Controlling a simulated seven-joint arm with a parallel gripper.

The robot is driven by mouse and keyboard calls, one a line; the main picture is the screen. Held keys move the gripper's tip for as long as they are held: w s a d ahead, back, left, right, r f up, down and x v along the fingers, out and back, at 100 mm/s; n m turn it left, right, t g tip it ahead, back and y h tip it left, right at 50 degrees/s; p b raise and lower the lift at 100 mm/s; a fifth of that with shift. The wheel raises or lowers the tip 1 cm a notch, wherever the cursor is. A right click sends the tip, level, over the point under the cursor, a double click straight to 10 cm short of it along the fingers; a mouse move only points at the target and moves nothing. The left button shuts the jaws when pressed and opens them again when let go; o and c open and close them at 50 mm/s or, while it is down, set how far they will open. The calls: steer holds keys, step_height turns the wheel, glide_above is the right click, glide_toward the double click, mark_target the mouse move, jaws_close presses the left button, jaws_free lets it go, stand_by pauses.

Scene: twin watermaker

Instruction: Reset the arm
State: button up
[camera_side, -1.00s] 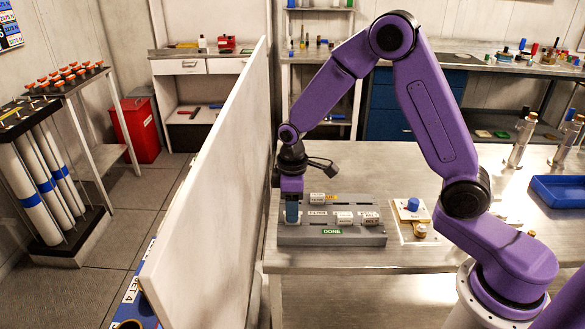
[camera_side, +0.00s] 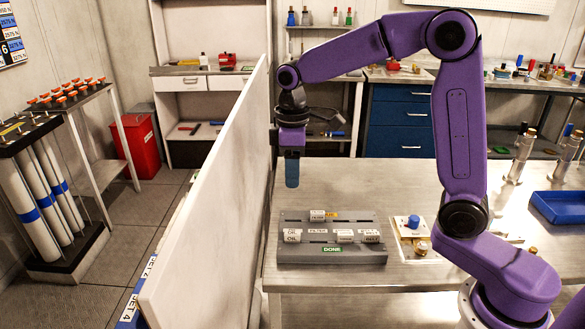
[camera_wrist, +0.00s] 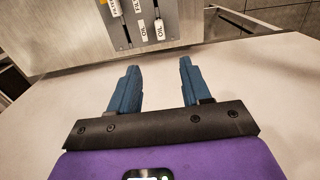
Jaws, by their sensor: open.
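The grey block (camera_side: 372,258) sits on the metal table and carries several white labelled tiles in slots and a green DONE label (camera_side: 332,249). Part of the block (camera_wrist: 187,20) also shows at the top of the wrist view, with white labels on it.
A tall white panel (camera_side: 215,200) stands close to the left of my gripper. A small board with a blue knob (camera_side: 414,221) sits right of the block. A blue tray (camera_side: 560,205) and glass vials (camera_side: 522,155) are at the table's right. The space above the block is free.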

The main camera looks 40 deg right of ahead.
steer(key=s+d+f+n, duration=0.1)
steer(key=s, duration=1.3)
steer(key=s+d+f+n, duration=0.2)
steer(key=s, duration=1.3)
steer(key=shift+d+f+n, duration=0.15)
steer(key=shift+f+n, duration=0.15)
